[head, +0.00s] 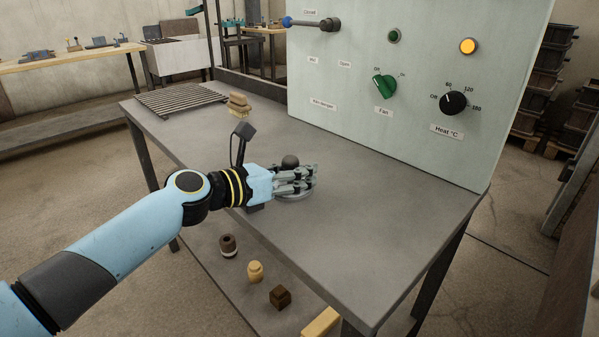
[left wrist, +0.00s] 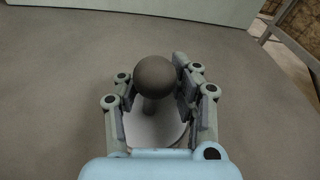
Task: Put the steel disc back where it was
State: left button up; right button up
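The steel disc (head: 297,196) is a round grey plate with a stem and a dark ball knob (head: 290,161) on top. It appears to rest upright on the grey workbench. The disc also shows in the left wrist view (left wrist: 158,133), with its knob (left wrist: 155,76) between the fingers. My left gripper (head: 313,176) is low over the disc, with its fingers on either side of the knob. The left wrist view shows the gripper (left wrist: 154,88) with its pads very close to the knob's sides; whether they press on it is unclear. My right gripper is not in view.
A slatted metal rack (head: 180,98) and stacked tan blocks (head: 239,105) lie at the bench's far left. A pale control panel (head: 400,100) with knobs stands at the back. Small objects (head: 255,271) sit on the lower shelf. The bench (head: 370,235) right of the disc is clear.

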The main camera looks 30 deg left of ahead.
pick_arm(q)
jog(key=shift+o, duration=0.4)
jog(key=shift+r, duration=0.1)
jog(key=v, duration=1)
jog(key=shift+s+a, duration=0.15)
jog(key=shift+s, duration=0.2)
jog(key=shift+s+a+r+b, duration=0.2)
jog(key=shift+s+a+b, duration=0.1)
jog(key=shift+s, duration=0.3)
